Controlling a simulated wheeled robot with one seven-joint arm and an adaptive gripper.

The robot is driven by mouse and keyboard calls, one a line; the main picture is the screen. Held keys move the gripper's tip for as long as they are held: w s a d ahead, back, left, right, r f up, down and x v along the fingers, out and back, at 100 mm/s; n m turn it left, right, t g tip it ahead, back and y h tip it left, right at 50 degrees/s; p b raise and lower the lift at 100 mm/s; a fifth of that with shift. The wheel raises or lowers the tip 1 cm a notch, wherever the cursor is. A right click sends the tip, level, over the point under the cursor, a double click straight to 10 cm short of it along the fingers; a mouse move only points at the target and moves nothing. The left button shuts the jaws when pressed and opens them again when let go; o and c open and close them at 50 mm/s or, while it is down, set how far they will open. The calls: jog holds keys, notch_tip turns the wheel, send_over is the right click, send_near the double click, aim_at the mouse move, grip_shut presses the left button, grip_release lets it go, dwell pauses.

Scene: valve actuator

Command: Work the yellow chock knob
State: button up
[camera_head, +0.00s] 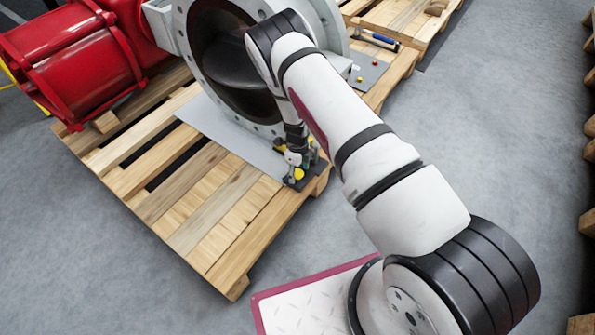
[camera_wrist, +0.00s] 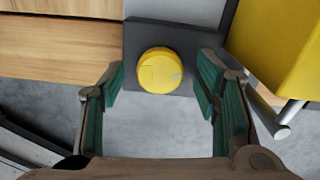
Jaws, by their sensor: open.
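My gripper (camera_wrist: 163,78) is open, with one green-padded finger on either side of the knob's near part. I see gaps between the pads and the knob, and no contact. In the head view my gripper (camera_head: 296,157) is low at the near right corner of the pallet, among small yellow parts, and the arm hides part of that area. I cannot tell for sure which yellow part there is the knob.
A large yellow block (camera_wrist: 285,50) with a metal rod (camera_wrist: 290,115) stands close to my right finger. Wooden pallet boards (camera_wrist: 60,50) lie to the left. In the head view a big grey flanged valve (camera_head: 205,60) and red actuator (camera_head: 75,65) stand on the pallet (camera_head: 190,205).

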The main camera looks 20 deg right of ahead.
jog(key=c, duration=1.1)
jog(key=shift+c, duration=0.2)
jog(key=shift+m, duration=0.3)
jog(key=m+p, duration=0.2)
jog(key=shift+r+m, duration=0.1)
jog(key=shift+m, duration=0.3)
jog(key=m+p, duration=0.1)
jog(key=m, duration=0.3)
jog(key=shift+m, duration=0.3)
jog(key=m, duration=0.4)
jog(key=shift+m+p, duration=0.3)
jog(key=shift+p, duration=0.05)
jog(key=m, duration=0.4)
jog(key=shift+m, duration=0.3)
